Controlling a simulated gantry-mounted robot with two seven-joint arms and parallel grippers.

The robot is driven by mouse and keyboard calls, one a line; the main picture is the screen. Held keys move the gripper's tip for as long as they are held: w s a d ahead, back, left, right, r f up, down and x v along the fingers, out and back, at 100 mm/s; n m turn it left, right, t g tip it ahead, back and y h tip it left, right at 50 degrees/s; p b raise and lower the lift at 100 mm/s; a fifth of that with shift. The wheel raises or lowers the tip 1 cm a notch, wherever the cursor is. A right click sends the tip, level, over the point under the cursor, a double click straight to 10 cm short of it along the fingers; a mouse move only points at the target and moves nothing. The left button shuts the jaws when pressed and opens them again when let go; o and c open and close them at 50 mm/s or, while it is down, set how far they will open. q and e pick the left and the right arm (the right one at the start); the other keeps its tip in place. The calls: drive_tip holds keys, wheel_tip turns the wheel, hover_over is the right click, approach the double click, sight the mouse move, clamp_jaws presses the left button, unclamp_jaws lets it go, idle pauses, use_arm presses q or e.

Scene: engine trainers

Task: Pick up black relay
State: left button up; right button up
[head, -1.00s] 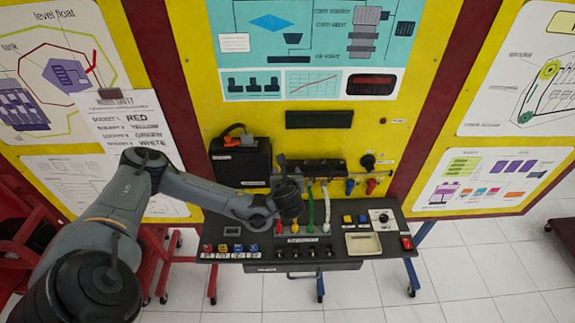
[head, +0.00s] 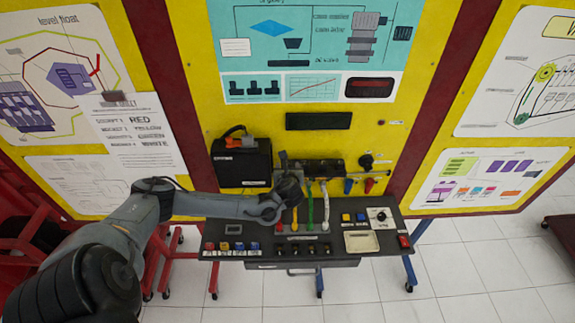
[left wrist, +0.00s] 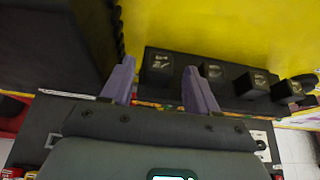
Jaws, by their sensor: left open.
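Several black cube-shaped parts with pale markings, which look like relays, sit in a row on a black block; the nearest black relay (left wrist: 159,66) shows between the finger tips in the left wrist view. In the head view the black block (head: 322,168) is on the yellow panel above the console, partly hidden by my arm. My left gripper (head: 284,163) is at the block's left end, and it also shows in the left wrist view (left wrist: 160,82). It is open with nothing between its fingers. I cannot tell how far the tips are from the relay. My right gripper is not in view.
Red, yellow, green (head: 326,208) and white cables hang below the block. A black box (head: 241,163) with an orange part on top stands left of my gripper. The console (head: 375,222) below carries buttons, several black knobs and a beige tray (head: 361,241).

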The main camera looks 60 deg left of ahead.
use_arm(q)
drive_tip(key=shift+w+a+f, duration=0.25)
drive_tip(key=shift+a+f, duration=0.05)
drive_tip(key=shift+a, duration=0.25)
clamp_jaws()
drive_tip(key=shift+r, duration=0.15)
